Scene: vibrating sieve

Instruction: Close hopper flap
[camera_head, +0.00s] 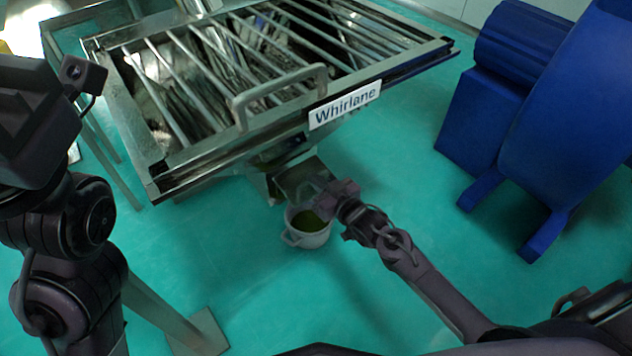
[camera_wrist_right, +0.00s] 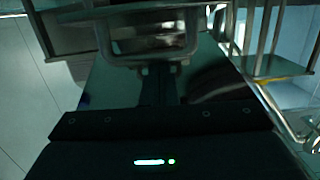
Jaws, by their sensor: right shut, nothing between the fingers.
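The hopper (camera_head: 205,155) is a metal box under a barred grate with a raised handle (camera_head: 280,95) and a "Whirlane" label. Under its front edge a small metal outlet plate (camera_head: 303,178) slopes down; whether this is the flap, I cannot tell. My right gripper (camera_head: 325,198) is shut and empty beside the plate, above a pot's rim; contact is unclear. In the right wrist view the shut fingers (camera_wrist_right: 163,85) point at a metal loop (camera_wrist_right: 147,42). My left wrist is at the left edge of the head view, with its fingertips not visible.
A light pot (camera_head: 307,238) with green contents stands on the floor below the outlet. A big blue machine (camera_head: 570,110) stands at the right. A metal post with a foot plate (camera_head: 200,335) is at lower left. The green floor between is clear.

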